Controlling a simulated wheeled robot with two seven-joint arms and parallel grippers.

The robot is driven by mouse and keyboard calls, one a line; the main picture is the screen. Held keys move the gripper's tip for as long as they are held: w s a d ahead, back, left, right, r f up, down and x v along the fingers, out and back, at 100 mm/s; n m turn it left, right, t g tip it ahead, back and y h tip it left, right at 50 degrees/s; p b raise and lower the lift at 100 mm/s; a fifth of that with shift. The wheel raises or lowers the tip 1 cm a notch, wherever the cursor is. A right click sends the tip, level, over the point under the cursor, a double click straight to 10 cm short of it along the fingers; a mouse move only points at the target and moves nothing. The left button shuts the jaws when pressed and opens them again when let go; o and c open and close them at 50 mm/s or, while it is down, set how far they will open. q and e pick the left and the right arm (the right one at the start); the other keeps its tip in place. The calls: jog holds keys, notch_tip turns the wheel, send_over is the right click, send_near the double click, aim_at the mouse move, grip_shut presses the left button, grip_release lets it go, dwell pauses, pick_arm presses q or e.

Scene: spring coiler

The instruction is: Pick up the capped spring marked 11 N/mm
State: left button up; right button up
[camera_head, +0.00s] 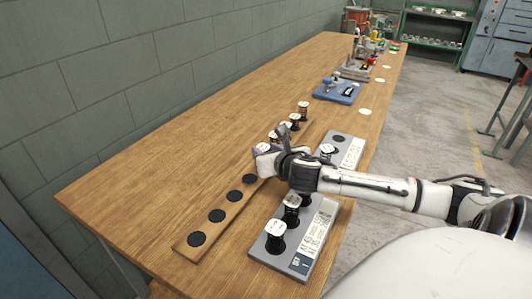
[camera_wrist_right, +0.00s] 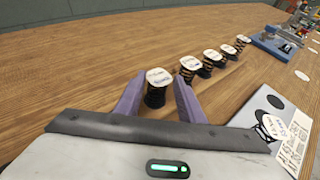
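Several capped springs with black coils and white marked caps stand in a row on the wooden strip (camera_head: 208,229). My right gripper (camera_head: 268,149) is low over this row. In the right wrist view its two purple fingers (camera_wrist_right: 156,97) are apart, one on each side of the nearest capped spring (camera_wrist_right: 157,79); I cannot tell whether they touch it. A second capped spring (camera_wrist_right: 189,67) stands just beyond the right finger, with others behind it. The cap markings are too small to read, so I cannot tell which is 11 N/mm. My left gripper is not in view.
A grey tray (camera_head: 264,251) with printed labels and more capped springs (camera_head: 275,236) lies along the table's right side, under my right arm. Several black round pads (camera_head: 217,216) on the strip are bare. A blue fixture (camera_head: 338,91) stands farther back. The table's left side is clear.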

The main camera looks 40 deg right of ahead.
jog(key=shift+f+x, duration=0.15)
jog(key=shift+x, duration=1.5)
jog(key=shift+f+x, duration=0.1)
jog(key=shift+x, duration=1.55)
jog(key=shift+a, duration=0.15)
jog(key=c, duration=0.8)
